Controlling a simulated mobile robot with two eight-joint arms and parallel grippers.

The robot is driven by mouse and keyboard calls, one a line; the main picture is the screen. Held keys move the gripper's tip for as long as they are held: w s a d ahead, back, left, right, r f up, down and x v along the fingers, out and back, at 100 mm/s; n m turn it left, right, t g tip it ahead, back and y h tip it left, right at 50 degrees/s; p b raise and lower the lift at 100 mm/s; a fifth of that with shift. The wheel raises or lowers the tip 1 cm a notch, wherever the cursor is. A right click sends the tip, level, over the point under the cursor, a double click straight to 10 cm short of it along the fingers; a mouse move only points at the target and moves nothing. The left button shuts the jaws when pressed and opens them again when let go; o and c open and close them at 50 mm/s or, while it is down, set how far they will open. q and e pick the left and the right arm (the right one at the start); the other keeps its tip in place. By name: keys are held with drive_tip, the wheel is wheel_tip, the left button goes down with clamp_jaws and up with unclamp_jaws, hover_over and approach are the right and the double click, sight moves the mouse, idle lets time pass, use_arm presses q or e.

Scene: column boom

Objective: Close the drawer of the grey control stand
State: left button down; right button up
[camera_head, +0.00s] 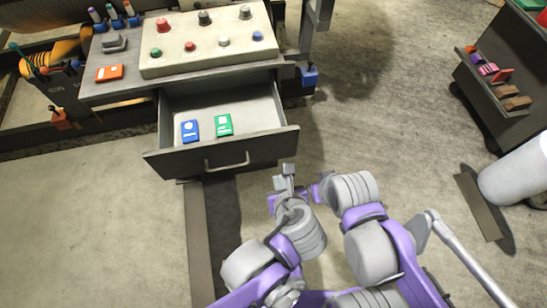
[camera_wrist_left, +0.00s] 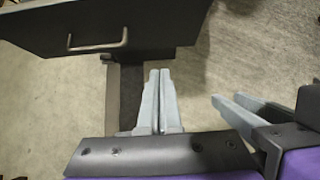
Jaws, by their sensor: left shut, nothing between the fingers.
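The grey control stand (camera_head: 125,87) is at the upper left of the head view. Its drawer (camera_head: 262,110) is pulled out towards me, with a blue card (camera_head: 190,131) and a green card (camera_head: 224,125) lying inside. The drawer front has a bar handle (camera_head: 228,163), which also shows in the left wrist view (camera_wrist_left: 97,46). My left gripper (camera_head: 287,170) is shut and empty, to the right of the handle near the drawer's front right corner, apart from the handle. Its fingers point towards the drawer side in the wrist view (camera_wrist_left: 158,98). My right gripper (camera_wrist_left: 240,108) is beside it; its opening is unclear.
A sloped panel (camera_head: 208,42) with several coloured knobs tops the stand, with an orange card (camera_head: 110,73) beside it. Bare floor (camera_head: 385,110) lies between.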

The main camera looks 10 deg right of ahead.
use_arm(q)
drive_tip(key=b, duration=0.3)
approach(269, 152)
wheel_tip(269, 152, down, 4)
drive_tip(key=shift+w+d, duration=0.15)
drive_tip(key=shift+w, duration=1.95)
drive_tip(key=shift+w, duration=0.1)
drive_tip(key=w+b, duration=0.1)
drive_tip(key=w, duration=1.4)
drive_tip(key=w+b, duration=0.1)
drive_tip(key=w, duration=0.7)
drive_tip(key=shift+w+d+b, duration=0.25)
drive_tip(key=shift+d+b, duration=0.1)
drive_tip(key=shift+d, duration=0.05)
drive_tip(key=shift+w+r, duration=0.1)
drive_tip(key=shift+w, duration=0.15)
